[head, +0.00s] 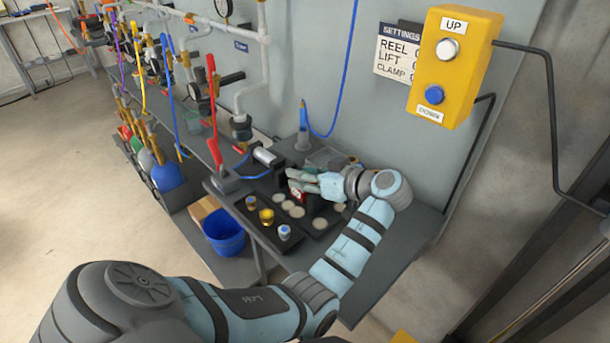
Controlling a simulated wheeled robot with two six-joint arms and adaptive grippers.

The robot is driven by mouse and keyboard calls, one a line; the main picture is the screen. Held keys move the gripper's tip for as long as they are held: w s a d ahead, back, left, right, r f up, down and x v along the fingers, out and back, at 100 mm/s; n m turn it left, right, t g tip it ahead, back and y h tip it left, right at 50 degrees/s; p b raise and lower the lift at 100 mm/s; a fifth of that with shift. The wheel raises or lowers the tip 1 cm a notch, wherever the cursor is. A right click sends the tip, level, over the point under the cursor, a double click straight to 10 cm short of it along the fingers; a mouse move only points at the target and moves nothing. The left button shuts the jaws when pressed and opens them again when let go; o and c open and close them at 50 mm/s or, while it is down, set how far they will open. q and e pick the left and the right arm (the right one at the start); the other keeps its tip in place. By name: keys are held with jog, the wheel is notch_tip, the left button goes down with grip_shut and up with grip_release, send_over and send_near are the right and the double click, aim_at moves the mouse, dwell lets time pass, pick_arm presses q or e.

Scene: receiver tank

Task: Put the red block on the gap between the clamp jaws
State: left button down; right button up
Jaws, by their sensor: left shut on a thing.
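My left gripper (296,180) reaches over the bench from the right side, its fingers shut. A small red block (297,194) shows at and just below the fingertips, largely covered by them. A dark device with a red lever (215,160) stands on the bench to the left of the gripper, with a grey cylinder (266,157) beside it. I cannot make out the clamp jaws or their gap clearly at this size. The block is apart from the red lever. My right gripper is not in view.
A black tray (263,233) holds blue, yellow and white small parts and pale discs (293,209) near the gripper. A blue bucket (224,233) stands below the bench. A yellow UP/DOWN button box (455,68) hangs on the right. Pipes, hoses and bottles line the left.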

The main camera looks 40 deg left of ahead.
pick_arm(q)
jog(key=shift+f, duration=0.1)
jog(key=c, duration=1.1)
grip_release()
jog(key=shift+d+r, duration=0.1)
jog(key=shift+r, duration=0.15)
jog(key=v, duration=0.7)
jog(key=shift+d+p, duration=0.2)
jog(key=shift+p, duration=0.15)
